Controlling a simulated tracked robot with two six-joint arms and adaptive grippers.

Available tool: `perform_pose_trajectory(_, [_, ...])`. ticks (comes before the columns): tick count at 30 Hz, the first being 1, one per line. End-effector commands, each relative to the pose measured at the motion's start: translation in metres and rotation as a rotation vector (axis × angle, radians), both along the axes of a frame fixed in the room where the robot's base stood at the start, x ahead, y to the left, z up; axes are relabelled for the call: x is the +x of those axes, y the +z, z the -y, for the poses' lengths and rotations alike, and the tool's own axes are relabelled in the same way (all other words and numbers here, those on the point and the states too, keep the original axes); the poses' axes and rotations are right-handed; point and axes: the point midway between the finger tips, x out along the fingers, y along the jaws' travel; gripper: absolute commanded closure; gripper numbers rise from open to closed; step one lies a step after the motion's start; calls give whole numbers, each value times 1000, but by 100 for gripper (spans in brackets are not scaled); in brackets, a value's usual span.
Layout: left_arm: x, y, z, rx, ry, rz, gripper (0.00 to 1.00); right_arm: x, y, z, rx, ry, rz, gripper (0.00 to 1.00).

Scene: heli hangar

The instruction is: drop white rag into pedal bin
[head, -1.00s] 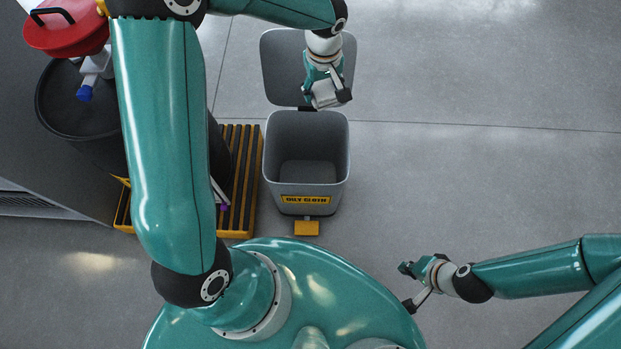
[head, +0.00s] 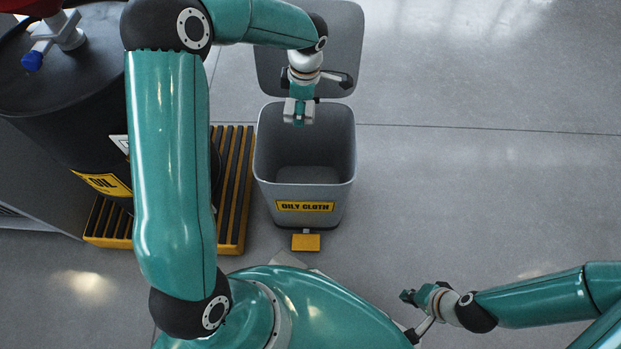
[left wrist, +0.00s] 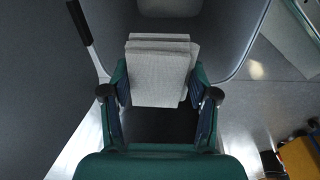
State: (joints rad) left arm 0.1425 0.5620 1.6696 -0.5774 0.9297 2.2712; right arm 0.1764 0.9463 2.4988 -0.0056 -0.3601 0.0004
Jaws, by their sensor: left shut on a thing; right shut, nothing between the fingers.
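The grey pedal bin (head: 262,165) stands with its lid (head: 335,50) open and tilted back. It has an "OILY CLOTH" label and a yellow pedal (head: 306,242) at its front. My left gripper (head: 298,116) is over the back part of the bin's opening, pointing down. It is shut on the folded white rag (left wrist: 160,72), which shows clearly between its fingers in the left wrist view. In the head view the gripper mostly hides the rag. My right gripper (head: 409,315) is empty and shut, low at the right, away from the bin.
A black oil drum (head: 60,130) stands left of the bin on a yellow slatted pallet (head: 235,190), with a red item and a blue-tipped tap on top. The floor (head: 480,170) right of the bin is clear.

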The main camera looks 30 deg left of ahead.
Motion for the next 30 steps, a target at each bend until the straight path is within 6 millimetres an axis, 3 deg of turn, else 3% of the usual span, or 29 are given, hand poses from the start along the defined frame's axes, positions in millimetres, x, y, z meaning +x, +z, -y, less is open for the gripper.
perform_pose_trajectory(9, [0, -37, 0, 1, -3, -1, 68, 0, -23, 0, 0, 0, 0, 100])
perform_pose_trajectory(21, [0, -42, 0, 0, -4, 0, 68, 0, -24, 0, 0, 0, 0, 100])
perform_pose_trajectory(22, [0, -42, 0, 0, -4, 0, 36, 0, -24, 0, 0, 0, 0, 100])
perform_pose_trajectory(26, [0, -42, 1, 0, -4, 0, 14, 0, -24, 0, 0, 0, 0, 100])
perform_pose_trajectory(30, [0, -42, 1, 0, -4, 0, 11, 0, -24, 0, 0, 0, 0, 100])
